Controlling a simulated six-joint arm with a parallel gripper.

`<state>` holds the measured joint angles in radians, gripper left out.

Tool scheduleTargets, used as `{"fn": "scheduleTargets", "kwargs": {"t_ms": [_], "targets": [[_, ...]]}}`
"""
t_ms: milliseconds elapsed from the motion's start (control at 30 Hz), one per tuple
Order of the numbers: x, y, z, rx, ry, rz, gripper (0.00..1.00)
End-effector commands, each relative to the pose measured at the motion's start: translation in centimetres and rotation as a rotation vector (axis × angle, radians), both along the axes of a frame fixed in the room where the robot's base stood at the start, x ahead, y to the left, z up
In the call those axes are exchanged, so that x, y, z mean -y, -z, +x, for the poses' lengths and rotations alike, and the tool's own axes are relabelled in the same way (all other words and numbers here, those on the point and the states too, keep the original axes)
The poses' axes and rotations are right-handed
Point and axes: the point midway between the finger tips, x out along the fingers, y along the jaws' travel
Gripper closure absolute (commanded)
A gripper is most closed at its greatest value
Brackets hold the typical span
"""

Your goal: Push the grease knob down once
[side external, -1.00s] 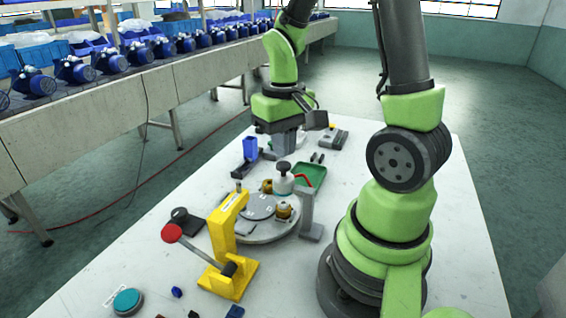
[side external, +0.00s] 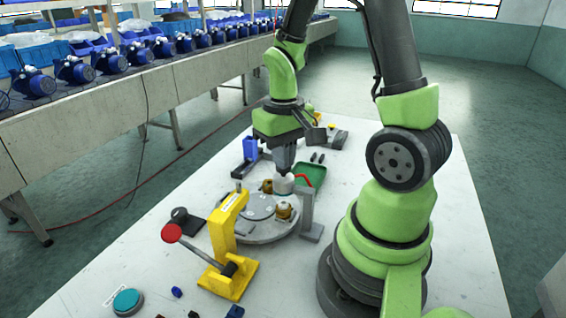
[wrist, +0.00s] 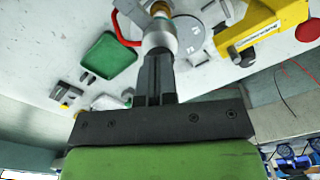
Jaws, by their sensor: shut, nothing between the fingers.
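The grease unit, a white cylinder (side external: 284,186), stands at the back of the round grey turntable (side external: 262,238). In the wrist view the white cylinder (wrist: 160,38) is just beyond my fingertips. My gripper (side external: 285,175) is shut and empty, pointing down right over the top of the cylinder. It also shows in the wrist view (wrist: 158,55). The dark knob on the cylinder's top is hidden by my fingertips. The tips appear to be at or on the knob; I cannot tell how far it is down.
Brass parts (side external: 283,210) sit on the turntable. A yellow lever press (side external: 228,250) is in front. A green tray (side external: 312,174) and a blue holder (side external: 250,148) lie behind. A teal button (side external: 127,301) is front left.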

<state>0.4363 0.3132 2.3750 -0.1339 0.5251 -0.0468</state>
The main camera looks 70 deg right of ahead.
Motion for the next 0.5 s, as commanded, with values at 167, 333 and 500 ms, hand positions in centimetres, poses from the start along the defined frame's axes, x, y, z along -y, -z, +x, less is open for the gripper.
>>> {"fn": "scheduleTargets", "kwargs": {"t_ms": [167, 333, 500], "targets": [[0.00, 0.51, -0.02, -0.001, 0.000, 0.000, 1.00], [0.00, 0.49, 0.00, 0.000, 0.000, 0.000, 1.00], [0.00, 0.49, -0.01, 0.000, 0.000, 0.000, 1.00]]}}
